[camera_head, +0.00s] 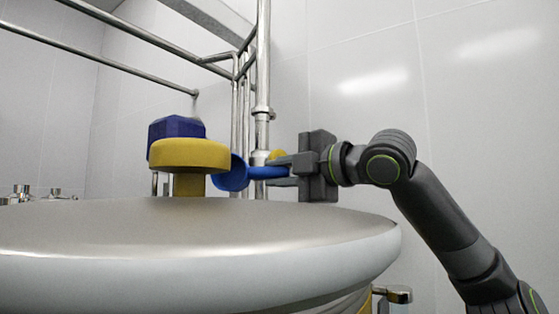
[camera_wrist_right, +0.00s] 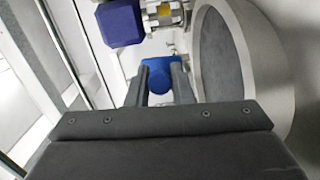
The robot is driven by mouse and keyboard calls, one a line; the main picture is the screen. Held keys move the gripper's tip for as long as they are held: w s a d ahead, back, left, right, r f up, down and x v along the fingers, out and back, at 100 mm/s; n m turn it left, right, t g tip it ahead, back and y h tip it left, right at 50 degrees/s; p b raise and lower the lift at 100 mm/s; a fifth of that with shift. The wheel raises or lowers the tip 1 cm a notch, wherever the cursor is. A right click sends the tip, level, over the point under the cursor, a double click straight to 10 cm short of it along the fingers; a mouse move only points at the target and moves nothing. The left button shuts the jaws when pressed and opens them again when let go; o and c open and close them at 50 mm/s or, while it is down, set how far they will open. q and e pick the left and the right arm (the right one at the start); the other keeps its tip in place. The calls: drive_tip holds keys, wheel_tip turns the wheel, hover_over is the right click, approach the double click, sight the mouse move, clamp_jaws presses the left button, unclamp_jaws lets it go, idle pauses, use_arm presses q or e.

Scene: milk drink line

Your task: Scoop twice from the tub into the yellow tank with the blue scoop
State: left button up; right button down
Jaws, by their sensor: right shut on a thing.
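My right gripper (camera_head: 276,171) is shut on the handle of the blue scoop (camera_head: 232,174). The scoop's bowl points left, its handle roughly level, beside the right edge of a yellow round top on a thick stem (camera_head: 190,154). I cannot tell whether the bowl touches it. In the right wrist view, the scoop (camera_wrist_right: 158,72) shows between the fingertips (camera_wrist_right: 160,84). Its contents are hidden. A dark blue, many-sided block (camera_head: 176,128) shows above the yellow top; it also shows in the wrist view (camera_wrist_right: 120,22). I cannot make out the tub for sure. My left gripper is not in view.
A wide steel dome with a pale rim (camera_head: 200,232) fills the front, below the scoop. Steel pipes (camera_head: 262,90) rise behind it, with rails at upper left. Valve fittings (camera_head: 40,192) stand at far left. The tiled wall leaves open space above my right arm.

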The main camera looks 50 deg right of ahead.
drive_tip(key=m+g+p, duration=0.1)
drive_tip(key=m+p, duration=0.1)
drive_tip(key=r+m+g+y+p, duration=0.1)
drive_tip(key=p, duration=0.1)
drive_tip(key=r+m+g+p, duration=0.1)
drive_tip(key=m+p, duration=0.1)
drive_tip(key=shift+w+d+m+g, duration=0.1)
drive_tip(key=shift+m+g, duration=0.2)
drive_tip(key=m+y+p, duration=0.1)
drive_tip(key=r+m+g+y+p, duration=0.1)
drive_tip(key=p, duration=0.1)
drive_tip(key=r+m+g+y+p, duration=0.1)
drive_tip(key=shift+w+d+r+m+p, duration=0.1)
drive_tip(key=shift+d+m+p, duration=0.15)
drive_tip(key=shift+m+p, duration=0.15)
drive_tip(key=shift+r+m+g+y+p, duration=0.4)
drive_tip(key=shift+m+p, duration=0.2)
drive_tip(key=shift+w+d+r+m+g+y, duration=0.1)
drive_tip(key=shift+m+g+y, duration=0.2)
drive_tip(key=shift+m+y, duration=0.1)
